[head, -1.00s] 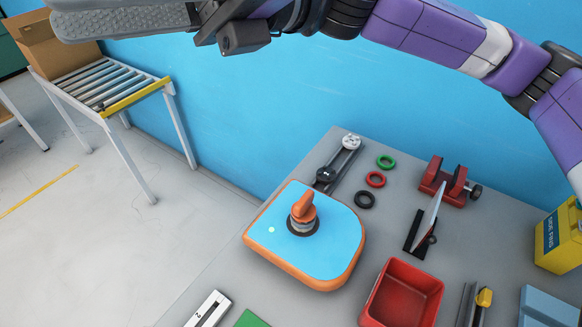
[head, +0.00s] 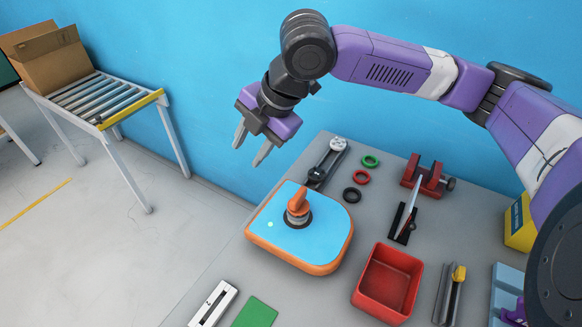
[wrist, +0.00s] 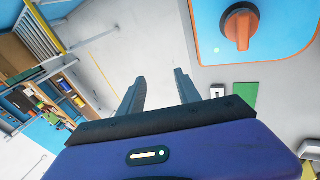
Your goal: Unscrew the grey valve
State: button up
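A small inflatable board (head: 318,245) with a blue top and orange rim lies on the grey table. The valve (head: 298,206) stands on it: an orange handle over a grey collar and a dark ring. In the wrist view the valve (wrist: 241,27) is at the upper right, with its handle pointing down the picture. My gripper (head: 250,147) is open and empty, in the air above and left of the board, apart from it. In the wrist view its two fingers (wrist: 160,92) are spread with nothing between them.
A red bin (head: 388,283), a red clamp (head: 428,179), several rings, a green card (head: 254,312) and a yellow-handled tool (head: 456,283) lie on the table. A blue wall (head: 190,70) stands behind. A roller stand (head: 95,98) with a cardboard box is at left.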

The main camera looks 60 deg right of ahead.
aim_at(299, 194)
jog(key=s+f+g, duration=0.1)
jog(key=s, duration=0.2)
jog(key=s+d+g, duration=0.1)
jog(key=s+g, duration=0.1)
jog(key=s, duration=0.1)
jog(key=s+d+f+g+h, duration=0.1)
jog(key=s+g, duration=0.1)
jog(key=s, duration=0.2)
jog(key=shift+f+n, duration=0.3)
jog(key=shift+f, duration=0.05)
jog(key=shift+s+d+f, duration=0.1)
jog(key=shift+s, duration=0.1)
jog(key=shift+f, duration=3.8)
jog(key=shift+c, duration=0.4)
grip_shut()
jog(key=c, duration=0.6)
grip_release()
grip_shut()
